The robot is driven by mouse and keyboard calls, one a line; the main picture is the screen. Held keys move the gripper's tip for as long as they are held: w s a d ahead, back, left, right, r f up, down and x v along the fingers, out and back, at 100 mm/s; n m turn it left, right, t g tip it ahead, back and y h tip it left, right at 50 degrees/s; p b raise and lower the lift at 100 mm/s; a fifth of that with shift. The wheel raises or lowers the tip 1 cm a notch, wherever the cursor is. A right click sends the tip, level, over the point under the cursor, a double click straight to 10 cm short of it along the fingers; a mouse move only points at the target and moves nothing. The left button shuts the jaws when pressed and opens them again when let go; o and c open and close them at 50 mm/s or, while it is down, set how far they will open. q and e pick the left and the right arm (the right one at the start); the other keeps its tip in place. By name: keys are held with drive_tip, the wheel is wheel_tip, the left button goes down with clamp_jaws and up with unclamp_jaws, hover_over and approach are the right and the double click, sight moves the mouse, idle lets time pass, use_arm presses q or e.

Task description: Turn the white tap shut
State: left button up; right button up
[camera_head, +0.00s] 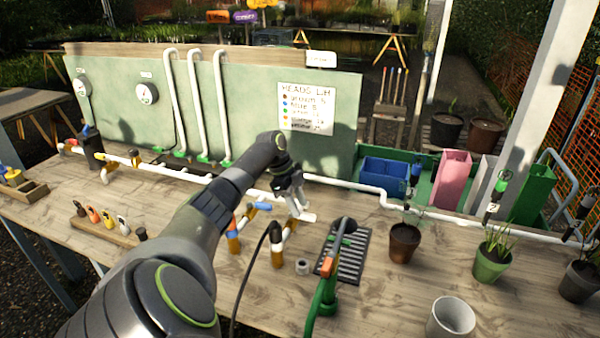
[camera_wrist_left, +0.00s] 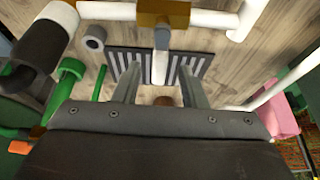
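The white tap shows in the left wrist view as a white lever (camera_wrist_left: 158,67) under a brass valve body (camera_wrist_left: 165,12) on a white pipe. In the head view its white lever (camera_head: 306,217) shows just below my left gripper (camera_head: 296,200). In the left wrist view, the fingers of my left gripper (camera_wrist_left: 160,78) are apart, one on each side of the lever. I see a gap on both sides; contact cannot be told. My forearm hides part of the pipework in the head view. My right gripper is in neither view.
A blue-handled tap (camera_head: 262,206) stands left of my gripper. A black-ended fitting (camera_head: 276,240) with brass parts is close in front.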

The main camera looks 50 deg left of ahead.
use_arm(q)
drive_tip(key=b+v, duration=0.3)
drive_tip(key=v, duration=1.2)
drive_tip(key=shift+a, duration=0.15)
drive_tip(key=shift+s, duration=0.1)
